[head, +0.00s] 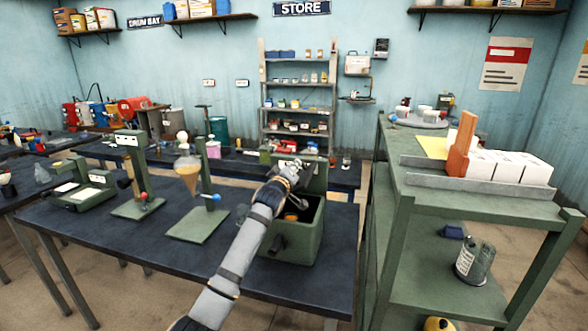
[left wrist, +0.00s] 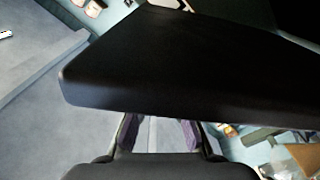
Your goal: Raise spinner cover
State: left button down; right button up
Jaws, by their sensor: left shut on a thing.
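The spinner is a green box (head: 296,248) on the dark table, right of the centre of its top. Its mouth is open and an orange thing (head: 291,217) shows inside. Its green cover (head: 318,176) stands raised at the back of the box. My left gripper (head: 291,168) is at the top of the cover, shut on its edge or handle; the arm hides which. In the left wrist view, a large dark slab, apparently the cover (left wrist: 180,70), fills the upper middle, beyond my left gripper's fingers (left wrist: 158,128). My right gripper is not in view.
A stand with a funnel of amber liquid (head: 188,170) is left of the spinner. Another green stand (head: 132,180) and a scale (head: 88,196) are farther left. A green shelf cart (head: 400,200) with white boxes (head: 495,166) is close on the right. The table's front left is bare.

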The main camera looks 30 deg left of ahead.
pick_arm(q)
jog(key=c, duration=1.3)
grip_release()
jog(key=shift+c, duration=0.2)
jog(key=v, duration=1.2)
